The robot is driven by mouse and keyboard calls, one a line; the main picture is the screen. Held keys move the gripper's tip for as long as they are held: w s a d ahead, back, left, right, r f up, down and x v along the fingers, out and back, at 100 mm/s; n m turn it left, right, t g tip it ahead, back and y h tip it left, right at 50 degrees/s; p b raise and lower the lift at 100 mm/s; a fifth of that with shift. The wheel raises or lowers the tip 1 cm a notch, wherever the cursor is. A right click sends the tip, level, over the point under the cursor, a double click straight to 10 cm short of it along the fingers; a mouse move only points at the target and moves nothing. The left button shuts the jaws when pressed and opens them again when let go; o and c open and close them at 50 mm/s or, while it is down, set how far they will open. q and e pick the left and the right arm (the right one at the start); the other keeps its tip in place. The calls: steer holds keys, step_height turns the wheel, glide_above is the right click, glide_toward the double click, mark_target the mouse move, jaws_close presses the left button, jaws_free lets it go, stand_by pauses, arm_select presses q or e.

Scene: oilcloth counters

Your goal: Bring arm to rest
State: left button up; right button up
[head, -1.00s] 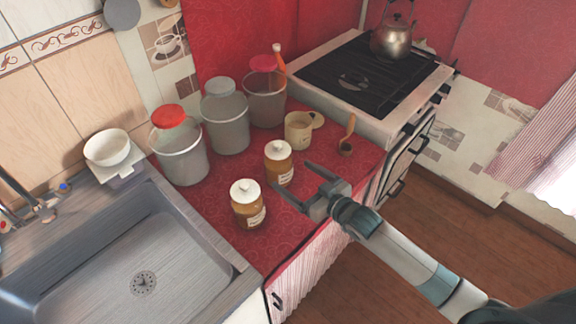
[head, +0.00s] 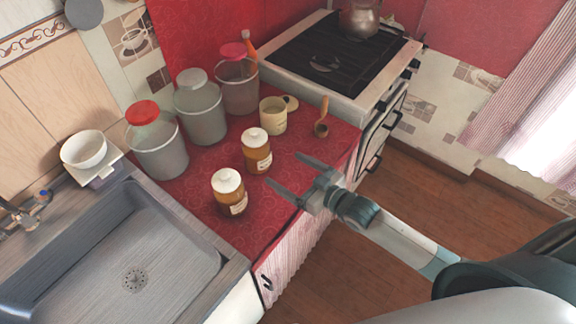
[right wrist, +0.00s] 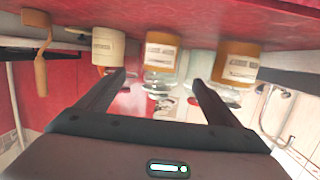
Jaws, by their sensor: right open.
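My right gripper (head: 284,174) is open and empty above the front edge of the red counter (head: 187,187), its fingers pointing toward the two amber jars. In the head view the nearer amber jar with a white lid (head: 229,192) stands left of the fingertips. The other amber jar (head: 256,151) stands behind it. Both are upright and apart from the fingers. In the right wrist view, which is upside down, the open fingers (right wrist: 160,80) frame a jar (right wrist: 160,60) with nothing between them. My left gripper is out of view.
A stove (head: 300,45) with a kettle (head: 361,20) is behind. The sink (head: 120,235) is at left. Open floor (head: 420,200) lies right.

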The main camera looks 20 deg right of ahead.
steer(key=shift+s+a+f, duration=0.15)
steer(key=shift+s+f, duration=0.05)
steer(key=shift+s, duration=0.1)
steer(key=s+d+f+m+g+h, duration=0.25)
steer(key=s+g, duration=0.25)
steer(key=s, duration=1)
steer(key=s+d+f+m+g+h, duration=0.1)
steer(key=s+f+g+h, duration=0.3)
steer(key=s, duration=1.1)
step_height(320, 180, down, 28)
steer(key=s+g+b, duration=0.1)
steer(key=g+b, duration=0.1)
steer(key=g, duration=0.1)
steer(key=s+d+f, duration=0.1)
steer(key=s+f, duration=0.8)
steer(key=f, duration=0.1)
steer(key=s+d+f+b, duration=0.1)
steer(key=s+d+f, duration=0.1)
steer(key=s+f, duration=0.7)
steer(key=shift+s+d+f+g+b, duration=0.3)
steer(key=shift+f+g, duration=0.1)
steer(key=shift+f, duration=0.15)
steer(key=shift+n+h, duration=0.25)
